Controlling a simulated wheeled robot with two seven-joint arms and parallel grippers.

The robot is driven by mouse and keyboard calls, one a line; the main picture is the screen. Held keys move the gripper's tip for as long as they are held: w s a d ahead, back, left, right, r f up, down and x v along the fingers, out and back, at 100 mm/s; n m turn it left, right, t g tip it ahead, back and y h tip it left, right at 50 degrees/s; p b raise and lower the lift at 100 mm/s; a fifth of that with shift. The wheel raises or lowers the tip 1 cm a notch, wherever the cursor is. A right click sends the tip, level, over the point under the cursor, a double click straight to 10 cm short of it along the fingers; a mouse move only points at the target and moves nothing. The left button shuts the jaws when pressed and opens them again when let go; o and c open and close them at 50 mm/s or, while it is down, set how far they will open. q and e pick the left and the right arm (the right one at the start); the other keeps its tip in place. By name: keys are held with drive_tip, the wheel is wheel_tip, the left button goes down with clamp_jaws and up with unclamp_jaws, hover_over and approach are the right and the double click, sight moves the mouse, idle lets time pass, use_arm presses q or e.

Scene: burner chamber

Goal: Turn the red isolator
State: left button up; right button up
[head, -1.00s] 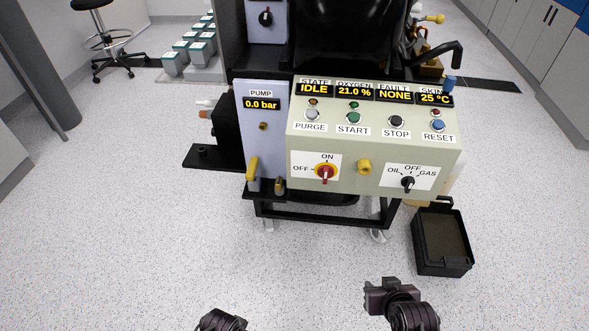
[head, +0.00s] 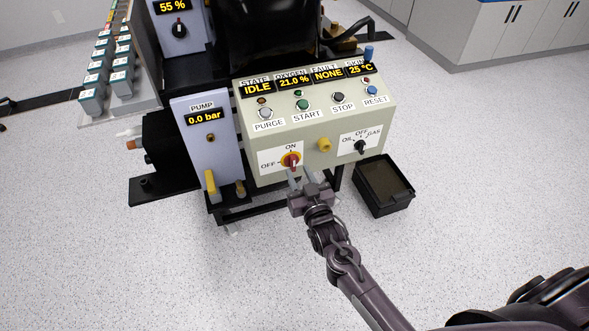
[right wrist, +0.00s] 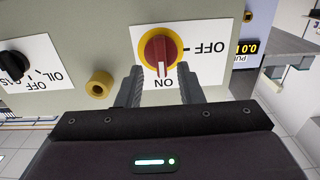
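The red isolator (head: 291,161) is a red rotary handle on a yellow disc, on the white ON/OFF label at the lower left of the cream panel's front. It also shows large in the right wrist view (right wrist: 160,48), where the picture is upside down and the white mark on the handle points at ON. My right gripper (head: 304,176) is open and empty, just below and in front of the isolator. In the right wrist view its two fingers (right wrist: 162,72) lie either side of the handle's ON end; I cannot tell whether they touch. My left gripper is not in view.
A black bin (head: 363,190) is on the floor at right. The floor in front is clear.

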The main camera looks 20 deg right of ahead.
sight(293, 163)
drive_tip(key=shift+w+a, duration=0.1)
drive_tip(key=shift+w, duration=1.2)
clamp_jaws()
